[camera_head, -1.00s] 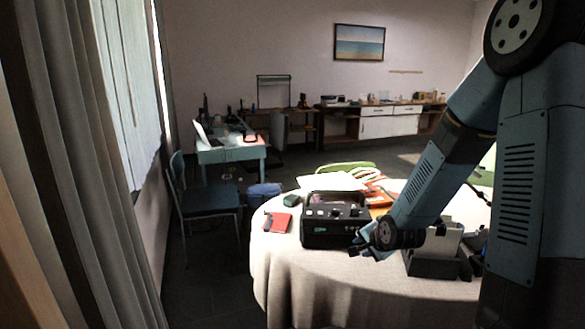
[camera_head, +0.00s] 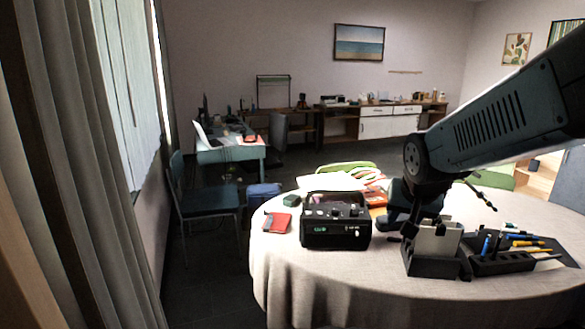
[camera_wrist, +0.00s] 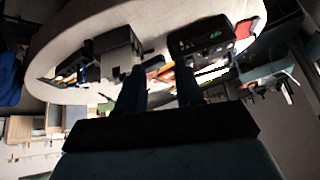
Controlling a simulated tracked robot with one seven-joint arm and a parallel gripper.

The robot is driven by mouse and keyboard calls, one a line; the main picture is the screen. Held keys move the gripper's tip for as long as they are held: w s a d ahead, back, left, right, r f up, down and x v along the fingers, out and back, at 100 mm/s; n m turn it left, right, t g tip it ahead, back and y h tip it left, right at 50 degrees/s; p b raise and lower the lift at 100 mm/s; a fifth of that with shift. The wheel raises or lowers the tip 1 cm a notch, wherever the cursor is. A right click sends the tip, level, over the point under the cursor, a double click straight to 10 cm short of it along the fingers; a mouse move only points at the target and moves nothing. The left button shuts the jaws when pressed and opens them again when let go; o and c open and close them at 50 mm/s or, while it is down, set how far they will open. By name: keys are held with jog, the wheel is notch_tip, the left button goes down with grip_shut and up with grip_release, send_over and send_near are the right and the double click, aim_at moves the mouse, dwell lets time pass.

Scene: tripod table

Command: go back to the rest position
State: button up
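My gripper (camera_wrist: 158,76) shows in the wrist view with its two dark fingers apart and nothing between them. In the head view my arm comes in from the right and bends down over the round table (camera_head: 300,278). Its dark end is above the table between the black radio (camera_head: 336,222) and the grey card holder (camera_head: 432,262). The fingers are hard to make out there. The wrist view, tilted, shows the radio (camera_wrist: 203,38) and the card holder (camera_wrist: 118,48) beyond the fingers.
A pen tray (camera_head: 503,262) stands right of the card holder. A chair (camera_head: 207,200) and desk (camera_head: 232,155) stand at left. The table's front edge is clear.

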jog(key=s+r+n+g+y, duration=0.1)
jog(key=s+r+n, duration=0.2)
jog(key=s, duration=0.9)
jog(key=v, duration=0.3)
jog(key=shift+w, duration=0.3)
jog(key=shift+a+r, duration=0.1)
jog(key=shift+r, duration=0.05)
dwell(1.0)
